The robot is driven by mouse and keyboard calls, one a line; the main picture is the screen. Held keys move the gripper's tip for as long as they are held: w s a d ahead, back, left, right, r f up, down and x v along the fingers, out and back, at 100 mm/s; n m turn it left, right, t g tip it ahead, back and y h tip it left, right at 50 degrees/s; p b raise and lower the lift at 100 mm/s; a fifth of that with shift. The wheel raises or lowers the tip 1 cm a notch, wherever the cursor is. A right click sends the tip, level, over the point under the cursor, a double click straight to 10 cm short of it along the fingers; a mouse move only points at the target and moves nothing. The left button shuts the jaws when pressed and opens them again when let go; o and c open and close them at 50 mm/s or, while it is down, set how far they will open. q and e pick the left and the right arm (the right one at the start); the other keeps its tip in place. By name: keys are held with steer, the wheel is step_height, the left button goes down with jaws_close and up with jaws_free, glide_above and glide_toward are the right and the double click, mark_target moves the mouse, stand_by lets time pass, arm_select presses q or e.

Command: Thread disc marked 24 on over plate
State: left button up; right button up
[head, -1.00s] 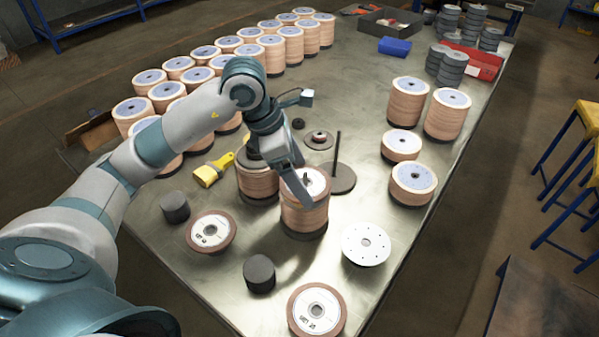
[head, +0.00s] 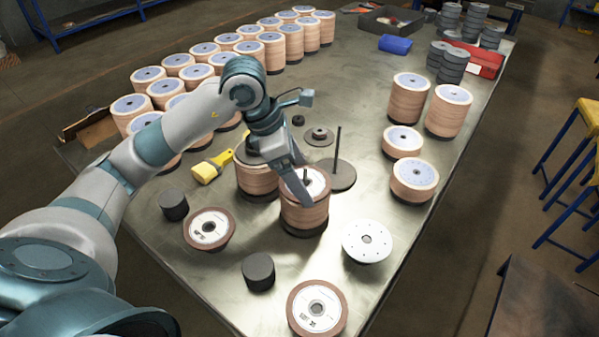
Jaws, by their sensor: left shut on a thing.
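My left gripper (head: 300,181) is at the top of the front stack of tan discs (head: 304,216), around a short dark post that sticks up there. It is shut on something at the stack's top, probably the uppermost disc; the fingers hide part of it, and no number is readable. Two loose discs with brown rims and white labels lie on the table, one at left (head: 209,230) and one at front (head: 317,308); their marks are too blurred to read. A pale round plate with holes (head: 367,241) lies right of the stack. My right gripper is out of view.
A second tan stack (head: 258,180) stands just behind left. A dark base with a tall rod (head: 338,160) stands behind. Dark cylinders (head: 258,272), a yellow brush (head: 212,168) and more disc stacks (head: 409,100) surround the area. The table's right front is clear.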

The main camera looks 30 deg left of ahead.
arm_select(q)
steer(key=shift+f, duration=0.1)
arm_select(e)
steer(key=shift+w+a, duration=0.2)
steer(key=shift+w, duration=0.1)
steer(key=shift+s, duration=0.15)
arm_select(q)
steer(key=o, duration=0.9)
steer(key=shift+o, duration=0.2)
steer(key=shift+s+a+r, duration=0.1)
steer(key=shift+a+r, duration=0.15)
steer(key=shift+r, duration=0.4)
steer(key=b+v, duration=0.3)
steer(key=v, duration=1.3)
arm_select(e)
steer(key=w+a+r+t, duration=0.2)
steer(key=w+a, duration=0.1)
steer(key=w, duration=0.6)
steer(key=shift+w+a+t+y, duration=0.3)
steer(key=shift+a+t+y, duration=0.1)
arm_select(q)
steer(key=shift+s, duration=0.15)
